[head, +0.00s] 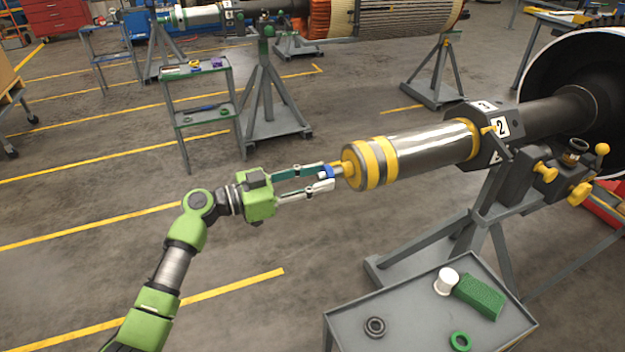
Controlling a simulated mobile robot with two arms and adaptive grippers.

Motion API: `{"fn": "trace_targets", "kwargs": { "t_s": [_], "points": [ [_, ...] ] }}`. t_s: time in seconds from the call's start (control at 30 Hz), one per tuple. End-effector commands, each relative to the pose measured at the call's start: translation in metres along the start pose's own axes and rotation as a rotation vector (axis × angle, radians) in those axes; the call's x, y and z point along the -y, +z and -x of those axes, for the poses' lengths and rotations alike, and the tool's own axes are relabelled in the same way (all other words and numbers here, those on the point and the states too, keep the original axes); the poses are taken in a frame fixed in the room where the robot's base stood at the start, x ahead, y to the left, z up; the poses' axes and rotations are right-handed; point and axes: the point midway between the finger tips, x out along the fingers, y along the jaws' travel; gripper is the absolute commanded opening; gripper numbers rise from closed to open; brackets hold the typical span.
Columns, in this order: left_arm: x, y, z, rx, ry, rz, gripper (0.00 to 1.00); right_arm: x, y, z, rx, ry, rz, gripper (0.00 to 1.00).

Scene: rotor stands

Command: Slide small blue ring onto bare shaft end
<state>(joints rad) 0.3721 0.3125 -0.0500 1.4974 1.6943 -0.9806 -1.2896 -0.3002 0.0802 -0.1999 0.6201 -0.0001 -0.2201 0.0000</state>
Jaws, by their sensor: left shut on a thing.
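The small blue ring (327,171) is between the fingertips of my left gripper (328,178), which is shut on it. The gripper points right, toward the shaft end. The ring is right at the tip of the stub. I cannot tell whether it is around the tip or just in front of it. My right gripper is not in view.
A grey cart (415,310) at the lower right carries a dark ring (375,327), a green ring (460,341), a white cylinder (446,281) and a green block (481,297). A grey stand (470,240) holds the shaft. Floor around my left arm is clear.

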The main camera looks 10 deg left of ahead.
Motion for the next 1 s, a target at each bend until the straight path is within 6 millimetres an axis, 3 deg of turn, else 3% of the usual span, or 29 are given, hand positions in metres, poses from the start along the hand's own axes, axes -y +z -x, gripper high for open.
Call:
{"fn": "trace_targets", "kwargs": {
  "t_s": [1.0],
  "points": [
    [0.0, 0.0, -0.014, -0.002, -0.001, -0.001, 0.12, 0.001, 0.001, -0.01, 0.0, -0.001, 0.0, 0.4]
  ]
}}
